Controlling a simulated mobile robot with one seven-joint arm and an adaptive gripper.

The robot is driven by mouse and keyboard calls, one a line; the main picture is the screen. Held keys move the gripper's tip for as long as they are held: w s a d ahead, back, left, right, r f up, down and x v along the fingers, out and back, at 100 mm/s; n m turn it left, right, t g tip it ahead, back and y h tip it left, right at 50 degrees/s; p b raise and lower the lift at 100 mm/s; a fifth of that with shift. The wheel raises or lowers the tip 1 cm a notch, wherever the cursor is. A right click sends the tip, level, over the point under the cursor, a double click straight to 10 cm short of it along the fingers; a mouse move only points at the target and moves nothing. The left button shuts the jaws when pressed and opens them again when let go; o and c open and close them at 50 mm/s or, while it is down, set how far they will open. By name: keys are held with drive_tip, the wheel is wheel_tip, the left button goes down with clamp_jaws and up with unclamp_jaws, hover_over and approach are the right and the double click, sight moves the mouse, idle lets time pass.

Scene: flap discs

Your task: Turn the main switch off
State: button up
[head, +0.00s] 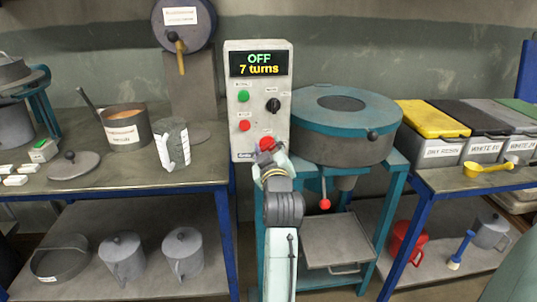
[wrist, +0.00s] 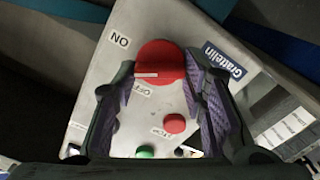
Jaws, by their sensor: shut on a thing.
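The main switch is a round red knob (wrist: 160,65) low on the grey control box (head: 240,120). In the wrist view it has ON and OFF labels beside it, and a pale bar shows at its edge near the OFF label. In the head view the knob (head: 267,143) is partly hidden by my gripper (head: 268,163). In the wrist view my gripper (wrist: 158,82) has its purple-padded fingers on both sides of the knob, shut on it. The box's display (head: 259,63) reads "OFF" and "7 turns".
A red stop button (wrist: 174,123) and a green button (wrist: 146,151) sit near the fingers on the same panel. A black knob (head: 273,105) is higher up.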

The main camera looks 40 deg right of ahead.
drive_tip(key=n+b, duration=0.1)
drive_tip(key=n, duration=0.1)
drive_tip(key=n+b, duration=0.1)
drive_tip(key=n, duration=0.1)
drive_tip(key=n+b, duration=0.1)
drive_tip(key=n, duration=0.1)
drive_tip(key=shift+f+n+b, duration=0.25)
drive_tip(key=shift+n+b, duration=0.05)
drive_tip(key=shift+b, duration=0.05)
drive_tip(key=n+b, duration=0.2)
drive_tip(key=n, duration=0.2)
drive_tip(key=shift+a+n+b, duration=0.1)
drive_tip(key=shift+n+b, duration=0.2)
drive_tip(key=shift+n, duration=0.1)
drive_tip(key=o, duration=1.1)
drive_tip(key=shift+o, duration=0.2)
drive_tip(key=v, duration=1.2)
